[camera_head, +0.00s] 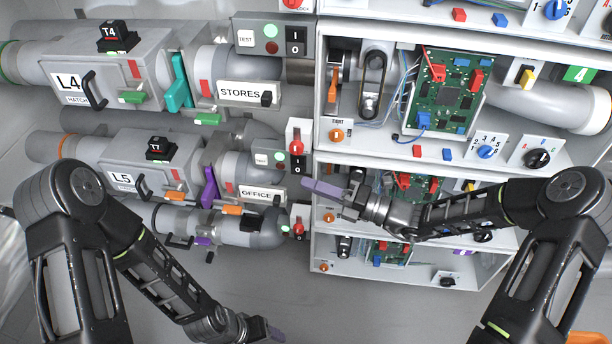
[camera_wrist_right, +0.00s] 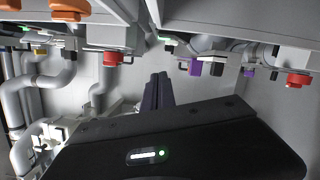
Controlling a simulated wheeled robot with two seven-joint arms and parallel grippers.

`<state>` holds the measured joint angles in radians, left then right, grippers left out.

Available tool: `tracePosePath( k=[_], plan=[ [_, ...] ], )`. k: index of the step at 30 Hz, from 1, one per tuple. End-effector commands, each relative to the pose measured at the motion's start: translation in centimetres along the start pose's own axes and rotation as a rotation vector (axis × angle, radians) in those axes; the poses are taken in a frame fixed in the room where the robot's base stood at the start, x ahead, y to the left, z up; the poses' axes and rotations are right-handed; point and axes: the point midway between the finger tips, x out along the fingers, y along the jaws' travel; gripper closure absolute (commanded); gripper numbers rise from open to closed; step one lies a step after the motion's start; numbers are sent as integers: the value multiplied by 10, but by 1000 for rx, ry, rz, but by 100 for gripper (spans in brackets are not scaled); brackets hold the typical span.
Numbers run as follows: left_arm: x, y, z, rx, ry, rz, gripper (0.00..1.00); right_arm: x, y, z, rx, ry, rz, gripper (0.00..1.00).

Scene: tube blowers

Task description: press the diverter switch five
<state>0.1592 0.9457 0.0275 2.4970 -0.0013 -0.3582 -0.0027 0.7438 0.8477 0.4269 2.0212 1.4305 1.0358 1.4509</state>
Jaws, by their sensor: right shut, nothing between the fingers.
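The L5 tube line (camera_head: 125,179) runs across the left middle, with a test panel (camera_head: 266,159) and a black rocker switch (camera_head: 298,163) at its right end. A red-topped switch (camera_head: 296,138) sits just above the rocker. No label reading diverter five is legible, so I cannot tell which control it is. My right gripper (camera_head: 318,188) is shut and empty, its purple fingers pointing left, right of and below the rocker in the picture. Its closed fingers also show in the right wrist view (camera_wrist_right: 157,92). My left gripper (camera_head: 270,331) is low at the bottom; its jaw state is unclear.
An open white cabinet (camera_head: 316,100) with green circuit boards (camera_head: 447,91), knobs and small blocks fills the right. Its lower bays lie around my right forearm. The L4 line (camera_head: 120,62) runs above L5. In the wrist view, red buttons (camera_wrist_right: 299,80) hang overhead. Bare grey surface lies below the tubes.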

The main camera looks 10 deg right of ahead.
Motion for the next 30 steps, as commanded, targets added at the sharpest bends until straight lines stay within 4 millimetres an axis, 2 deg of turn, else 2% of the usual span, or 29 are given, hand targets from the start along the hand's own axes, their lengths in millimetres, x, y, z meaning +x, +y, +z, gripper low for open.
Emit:
tracePosePath(
  k=[1, 6, 12, 17, 30],
  plan=[
    [1, 0, -1, 0, 1, 0, 33, -13, -1, 1, 0, -3, -4, 100],
    [0, 1, -1, 1, 2, 1, 33, -48, 2, 0, 0, -1, -3, 100],
    [0, 0, -1, 1, 1, 0, 33, -74, 4, 0, 1, 0, -1, 100],
    [0, 0, -1, 1, 2, 0, 33, -80, 4, 0, 2, 1, -1, 100],
    [0, 0, -1, 1, 2, 0, 33, -80, 4, 0, 2, 1, -1, 100]
  ],
)
